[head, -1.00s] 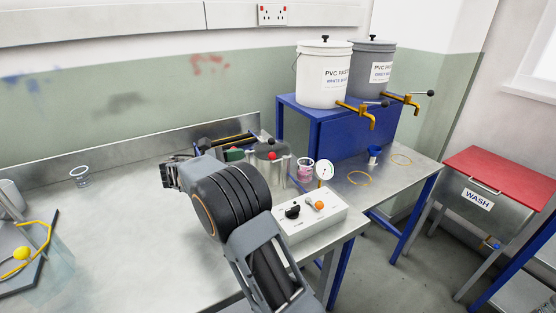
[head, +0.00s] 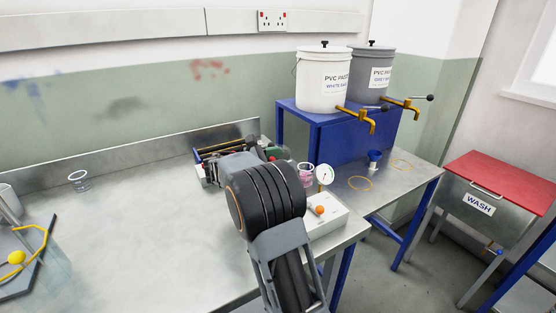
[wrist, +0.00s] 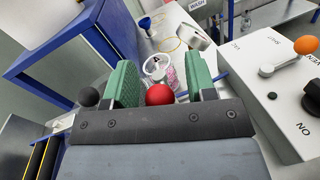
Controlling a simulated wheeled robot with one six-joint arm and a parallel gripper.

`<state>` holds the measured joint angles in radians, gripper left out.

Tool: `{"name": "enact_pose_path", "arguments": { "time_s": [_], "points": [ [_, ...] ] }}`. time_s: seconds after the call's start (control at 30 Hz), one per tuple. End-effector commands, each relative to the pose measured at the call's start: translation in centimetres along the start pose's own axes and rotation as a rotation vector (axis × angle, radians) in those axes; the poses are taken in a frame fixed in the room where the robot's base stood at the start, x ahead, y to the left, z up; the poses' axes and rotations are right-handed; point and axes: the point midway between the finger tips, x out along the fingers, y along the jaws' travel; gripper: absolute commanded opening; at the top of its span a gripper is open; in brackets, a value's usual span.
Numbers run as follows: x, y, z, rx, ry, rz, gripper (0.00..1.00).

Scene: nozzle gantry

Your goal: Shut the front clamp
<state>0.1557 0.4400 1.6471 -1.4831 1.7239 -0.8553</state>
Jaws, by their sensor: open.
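A red ball knob (wrist: 159,94) shows in the wrist view between the two green finger pads of my gripper (wrist: 162,76). The pads stand apart on either side of it, and I cannot tell whether either touches it. A black ball knob (wrist: 89,97) is just outside the left finger. The clamp parts below the knobs are hidden by the gripper body, so I cannot tell the clamp's position. In the head view my gripper (head: 272,153) shows only as a bit of green beyond my arm, which hides the lidded pot there.
A control box (wrist: 292,85) with an orange knob and a black dial stands close right of my gripper. A gauge (head: 324,174) and a cup of pink stuff (head: 305,174) are near. A blue stand (head: 325,135) holds two paste buckets behind. The bench's left is mostly clear.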

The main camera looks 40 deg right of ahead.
Motion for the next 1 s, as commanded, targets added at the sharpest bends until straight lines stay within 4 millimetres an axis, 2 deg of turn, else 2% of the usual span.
{"name": "enact_pose_path", "arguments": {
  "time_s": [0.13,0.63,1.0],
  "points": [
    [-0.01,0.00,0.01,0.000,0.000,0.000,0.51],
    [-0.04,0.00,0.01,0.000,0.000,0.000,0.03],
    [0.08,-0.22,0.32,0.000,0.014,0.082,0.03]
  ]
}}
